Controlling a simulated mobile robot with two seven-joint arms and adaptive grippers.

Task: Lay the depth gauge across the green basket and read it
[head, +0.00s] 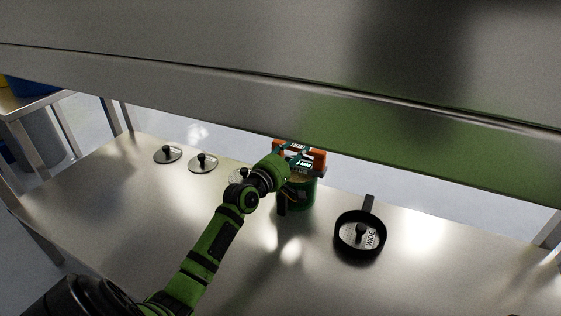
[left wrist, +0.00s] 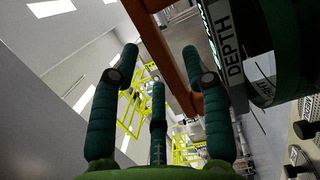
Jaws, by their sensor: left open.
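The green basket (head: 299,195) stands upright on the steel table near its back edge. The depth gauge, with orange ends (head: 319,158), lies across the top of the basket. In the left wrist view its orange bar (left wrist: 172,50) and a plate lettered DEPTH (left wrist: 230,60) show close up, with the dark green basket (left wrist: 285,35) beyond on the right. My left gripper (head: 292,164) is open at the gauge, above the basket's left side. Its spread teal fingers (left wrist: 160,55) hold nothing, and the bar passes close by or behind the right finger. The gauge's reading is not legible.
Several flat lids with knobs, such as one at the left (head: 167,154), lie on the steel table (head: 150,220). A black pan (head: 361,250) with a labelled lid sits right of the basket. The front of the table is clear.

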